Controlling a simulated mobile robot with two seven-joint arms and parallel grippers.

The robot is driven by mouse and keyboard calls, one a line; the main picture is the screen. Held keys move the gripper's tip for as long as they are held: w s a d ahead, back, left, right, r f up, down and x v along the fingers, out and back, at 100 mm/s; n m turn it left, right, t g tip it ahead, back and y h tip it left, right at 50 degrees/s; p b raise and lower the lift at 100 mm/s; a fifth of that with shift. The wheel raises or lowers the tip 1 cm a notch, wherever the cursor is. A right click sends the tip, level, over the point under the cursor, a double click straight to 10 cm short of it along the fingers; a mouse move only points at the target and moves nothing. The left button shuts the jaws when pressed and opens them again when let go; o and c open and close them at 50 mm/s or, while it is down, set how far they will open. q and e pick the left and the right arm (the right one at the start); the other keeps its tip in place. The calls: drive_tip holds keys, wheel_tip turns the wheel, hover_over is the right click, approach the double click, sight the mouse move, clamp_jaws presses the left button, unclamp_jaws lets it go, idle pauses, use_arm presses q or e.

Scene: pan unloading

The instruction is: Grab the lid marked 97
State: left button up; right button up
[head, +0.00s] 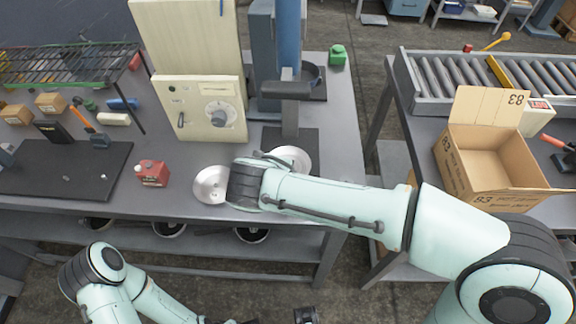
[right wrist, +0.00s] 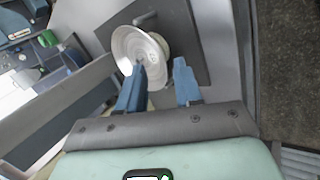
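In the head view one round shiny metal piece (head: 208,186) lies on the bench left of my right arm's dark wrist. A second round metal piece (head: 292,155) shows at the front of a dark mat, partly covered by that arm. I read no 97 on either, so I cannot tell which is the marked lid. In the right wrist view my right gripper (right wrist: 160,64) is open, with its two blue fingers apart. A round metal piece (right wrist: 128,42) lies beyond the left finger, which overlaps its rim; I cannot tell whether they touch.
A cream control box (head: 199,108) and a blue column (head: 289,45) stand behind. An open cardboard box (head: 490,165) marked 83 stands on the right table, beside a roller conveyor (head: 450,85).

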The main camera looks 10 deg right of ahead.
drive_tip(key=shift+x, duration=1.55)
clamp_jaws()
